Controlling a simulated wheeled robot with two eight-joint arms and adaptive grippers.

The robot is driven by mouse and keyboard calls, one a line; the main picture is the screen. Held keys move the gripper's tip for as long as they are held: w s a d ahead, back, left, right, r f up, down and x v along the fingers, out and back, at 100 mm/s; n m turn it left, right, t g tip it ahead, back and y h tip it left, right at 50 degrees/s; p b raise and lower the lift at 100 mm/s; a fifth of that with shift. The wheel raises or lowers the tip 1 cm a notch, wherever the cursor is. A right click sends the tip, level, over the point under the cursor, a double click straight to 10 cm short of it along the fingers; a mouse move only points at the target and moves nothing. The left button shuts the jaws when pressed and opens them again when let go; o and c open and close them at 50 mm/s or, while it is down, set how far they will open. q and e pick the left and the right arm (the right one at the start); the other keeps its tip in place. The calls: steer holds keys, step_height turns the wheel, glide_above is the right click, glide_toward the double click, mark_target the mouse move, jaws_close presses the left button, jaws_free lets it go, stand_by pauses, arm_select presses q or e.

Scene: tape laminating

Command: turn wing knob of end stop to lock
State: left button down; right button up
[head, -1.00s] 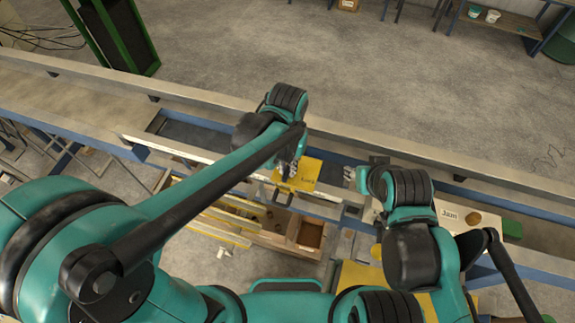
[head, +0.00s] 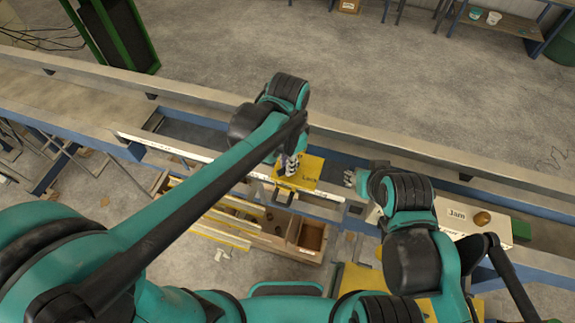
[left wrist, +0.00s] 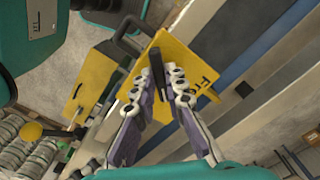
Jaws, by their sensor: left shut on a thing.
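The end stop is a yellow plate (head: 312,176) with dark lettering, on the rail at the middle of the head view. It also shows in the left wrist view (left wrist: 198,68). My left gripper (head: 290,170) is over the plate's left part. In the left wrist view its fingers (left wrist: 161,80) are closed about a narrow black piece, seemingly the wing knob (left wrist: 157,60), which stands up from the plate. The knob's lower part and exact angle are hidden by the fingers. My right gripper (head: 350,178) is right of the plate, mostly hidden by its own wrist, and its opening cannot be judged.
A long metal and blue rail frame (head: 480,171) crosses the view. A box marked "Jam" (head: 452,228) lies at right. A wooden bin (head: 311,236) stands below the rail. Open floor lies behind.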

arm_select(q)
steer(key=m+b, duration=0.1)
steer(key=m, duration=0.4)
steer(key=shift+m+b, duration=0.3)
arm_select(e)
steer(key=shift+f, duration=0.95)
arm_select(q)
steer(key=shift+m+b, duration=0.5)
steer(key=shift+m, duration=1.6)
arm_select(e)
steer(key=shift+f, duration=0.45)
arm_select(q)
steer(key=c, duration=1.6)
jaws_free()
steer(key=shift+d, duration=0.1)
steer(key=shift+o, duration=0.2)
step_height(320, 180, up, 12)
